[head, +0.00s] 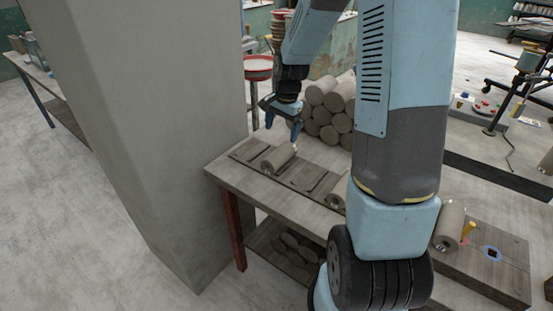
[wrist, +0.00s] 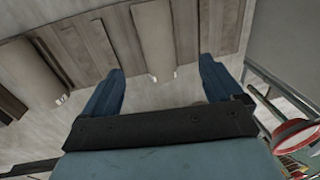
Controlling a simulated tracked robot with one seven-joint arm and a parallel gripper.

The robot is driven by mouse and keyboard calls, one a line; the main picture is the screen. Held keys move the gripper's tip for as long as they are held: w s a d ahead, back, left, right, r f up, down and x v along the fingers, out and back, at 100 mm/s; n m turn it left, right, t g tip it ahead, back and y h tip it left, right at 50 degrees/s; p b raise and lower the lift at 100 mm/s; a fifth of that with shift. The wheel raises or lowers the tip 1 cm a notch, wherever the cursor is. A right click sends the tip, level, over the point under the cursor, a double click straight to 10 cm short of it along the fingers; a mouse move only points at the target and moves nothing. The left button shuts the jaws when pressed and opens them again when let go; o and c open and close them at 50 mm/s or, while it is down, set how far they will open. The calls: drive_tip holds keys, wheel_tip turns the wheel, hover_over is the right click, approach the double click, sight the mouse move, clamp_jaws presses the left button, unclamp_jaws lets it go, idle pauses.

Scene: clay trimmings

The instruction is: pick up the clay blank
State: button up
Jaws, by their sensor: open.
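A grey-brown clay blank (head: 279,160), a short cylinder, lies on its side on a slatted wooden board (head: 316,182) on the table. My gripper (head: 283,132) is open above and just behind it, its blue fingers pointing down. In the wrist view a pale cylinder, the clay blank (wrist: 153,38), lies ahead of the gap between the open fingers (wrist: 161,66). Nothing is held between the fingers. A second cylinder (head: 337,196) lies farther along the board, partly hidden by my arm. It appears to be the cylinder at the left of the wrist view (wrist: 27,70).
Several similar cylinders are stacked (head: 331,105) at the table's back. A thick grey pillar (head: 150,130) stands close to the table's left end. Another cylinder (head: 449,226) lies by a yellow-handled tool (head: 468,232) at right. A red-rimmed round stand (head: 258,66) is behind.

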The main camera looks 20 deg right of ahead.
sight(280, 151)
drive_tip(key=f, duration=0.6)
drive_tip(key=shift+w+a, duration=0.2)
drive_tip(key=shift+w, duration=0.05)
drive_tip(key=shift+w+f, duration=0.1)
drive_tip(key=shift+f, duration=2.55)
drive_tip(key=c, duration=1.5)
drive_tip(key=shift+c, duration=0.5)
drive_tip(key=shift+r, duration=0.1)
